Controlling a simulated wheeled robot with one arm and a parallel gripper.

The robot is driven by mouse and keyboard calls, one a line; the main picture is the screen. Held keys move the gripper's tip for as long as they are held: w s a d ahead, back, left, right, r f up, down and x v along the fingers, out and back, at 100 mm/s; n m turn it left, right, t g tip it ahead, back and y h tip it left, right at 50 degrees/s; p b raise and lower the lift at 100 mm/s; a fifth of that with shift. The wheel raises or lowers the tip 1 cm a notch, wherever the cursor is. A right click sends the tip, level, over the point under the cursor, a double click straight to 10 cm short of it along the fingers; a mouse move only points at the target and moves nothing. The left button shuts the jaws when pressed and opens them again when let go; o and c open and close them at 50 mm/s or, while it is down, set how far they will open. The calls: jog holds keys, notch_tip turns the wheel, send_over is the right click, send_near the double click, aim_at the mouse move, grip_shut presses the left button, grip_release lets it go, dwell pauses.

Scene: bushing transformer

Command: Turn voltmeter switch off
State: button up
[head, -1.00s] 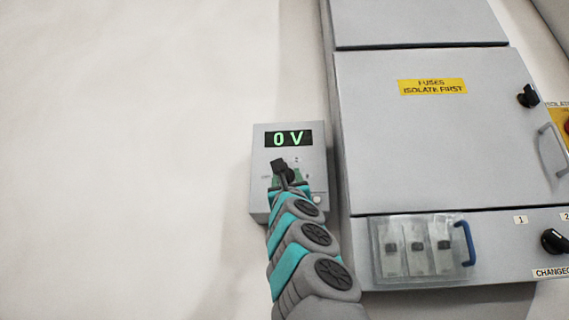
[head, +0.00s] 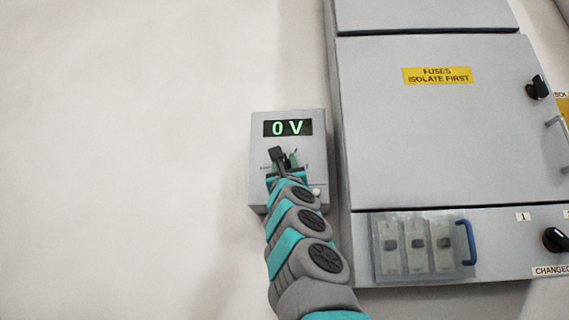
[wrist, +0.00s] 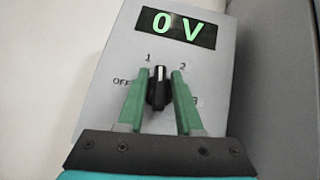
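The voltmeter (head: 318,146) is a grey box on the wall with a green display reading 0 V; its display also shows in the wrist view (wrist: 178,25). Below the display is the black switch knob (wrist: 158,95), with marks OFF, 1, 2 and 3 around it. Its white pointer points up, between 1 and 2 and closer to 1. My gripper (wrist: 160,80) reaches the panel from below, its green fingers on both sides of the knob. Whether they press on it I cannot tell. In the head view my gripper (head: 285,164) hides much of the knob.
A large grey cabinet (head: 450,140) with a yellow fuse label stands close to the right. Below its door is a clear cover (head: 430,262) with a blue handle. The wall (head: 120,150) on the left is bare.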

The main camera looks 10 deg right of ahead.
jog(key=shift+f, duration=0.1)
grip_shut()
jog(key=shift+w, duration=0.1)
